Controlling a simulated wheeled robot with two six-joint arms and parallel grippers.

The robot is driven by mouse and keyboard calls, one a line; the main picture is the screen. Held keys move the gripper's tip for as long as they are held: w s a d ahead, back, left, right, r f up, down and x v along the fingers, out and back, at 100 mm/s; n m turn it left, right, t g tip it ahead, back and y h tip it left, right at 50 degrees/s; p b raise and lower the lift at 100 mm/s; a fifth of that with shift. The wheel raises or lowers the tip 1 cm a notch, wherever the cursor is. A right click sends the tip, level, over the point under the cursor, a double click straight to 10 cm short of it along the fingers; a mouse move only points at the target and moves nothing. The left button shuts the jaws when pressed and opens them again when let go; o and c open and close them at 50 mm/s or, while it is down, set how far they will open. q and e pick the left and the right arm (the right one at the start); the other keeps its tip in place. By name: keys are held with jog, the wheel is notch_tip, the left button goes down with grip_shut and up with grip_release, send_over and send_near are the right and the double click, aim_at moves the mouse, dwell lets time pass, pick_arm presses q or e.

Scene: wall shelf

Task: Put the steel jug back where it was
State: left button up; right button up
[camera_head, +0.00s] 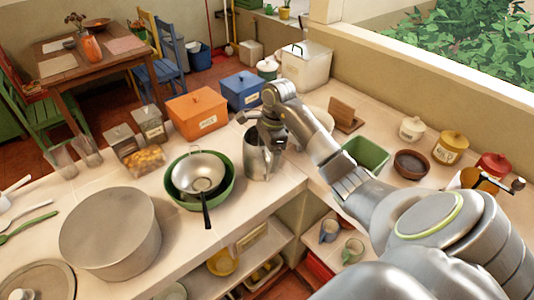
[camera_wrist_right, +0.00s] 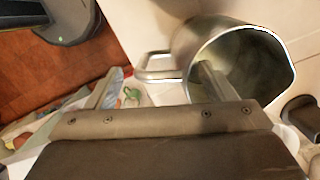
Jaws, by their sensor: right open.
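The steel jug (camera_head: 257,163) stands upright on the white counter, to the right of the green bowl. My right gripper (camera_head: 268,143) is open just above the jug's rim and hides part of its top. In the right wrist view, the jug (camera_wrist_right: 188,40) has its open mouth towards the camera and its handle (camera_wrist_right: 148,67) on the left. The open fingers of the gripper (camera_wrist_right: 158,80) show there, one over the jug's mouth and the other left of the handle. I cannot tell whether either touches the jug. My left gripper is not in view.
A green bowl (camera_head: 229,187) with a strainer (camera_head: 199,173) stands left of the jug. An orange box (camera_head: 197,113) and a blue box (camera_head: 241,91) stand behind. A green tray (camera_head: 366,155) lies right of my forearm. Bare counter lies in front of the jug.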

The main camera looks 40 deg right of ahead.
notch_tip(320, 180, up, 12)
jog(key=d+p, duration=0.1)
jog(key=p, duration=0.8)
jog(key=shift+s+d+f, duration=0.15)
jog(key=shift+s+d, duration=0.05)
jog(key=shift+d, duration=0.2)
